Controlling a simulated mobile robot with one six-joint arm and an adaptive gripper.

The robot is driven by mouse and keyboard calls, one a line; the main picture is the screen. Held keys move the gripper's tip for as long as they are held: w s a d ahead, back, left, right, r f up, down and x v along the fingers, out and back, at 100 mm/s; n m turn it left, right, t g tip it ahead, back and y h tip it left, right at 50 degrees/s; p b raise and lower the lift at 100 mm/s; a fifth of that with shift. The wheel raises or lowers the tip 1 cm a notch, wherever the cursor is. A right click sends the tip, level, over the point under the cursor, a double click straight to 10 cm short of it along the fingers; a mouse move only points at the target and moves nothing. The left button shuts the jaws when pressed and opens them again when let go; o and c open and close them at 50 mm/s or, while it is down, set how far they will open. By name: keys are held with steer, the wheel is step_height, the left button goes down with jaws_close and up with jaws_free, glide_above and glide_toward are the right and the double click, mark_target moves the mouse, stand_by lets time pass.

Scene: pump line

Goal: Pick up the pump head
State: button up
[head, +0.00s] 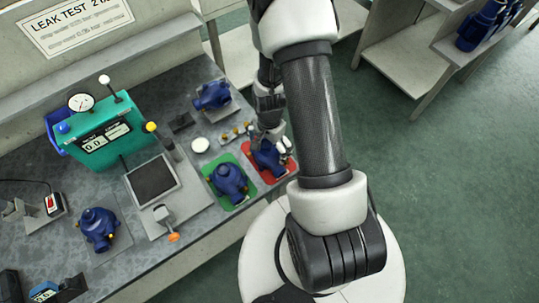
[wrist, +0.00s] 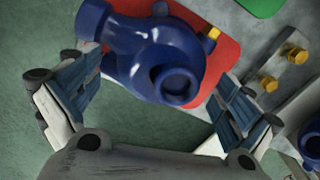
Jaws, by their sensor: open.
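A blue pump head (head: 266,156) with brass-coloured fittings sits on a red mat (head: 289,173) near the bench's right end. In the wrist view the pump head (wrist: 155,55) shows large, with its round port facing the camera, on the red mat (wrist: 222,45). My gripper (head: 272,140) is over it in the head view, and my arm hides part of that area. In the wrist view my gripper (wrist: 160,85) is open, one finger to each side of the pump head. I cannot tell whether either finger touches it.
Another blue pump (head: 228,180) stands close by on a green mat (head: 240,202). More pumps (head: 212,95) (head: 97,228) stand on the bench. Brass fittings (wrist: 268,84) lie on a strip beside the red mat. A green test box (head: 105,135) and a black-topped plate (head: 152,180) are further left.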

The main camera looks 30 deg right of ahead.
steer(key=shift+r, duration=0.1)
steer(key=shift+c, duration=0.6)
steer(key=c, duration=1)
steer(key=shift+r, duration=0.1)
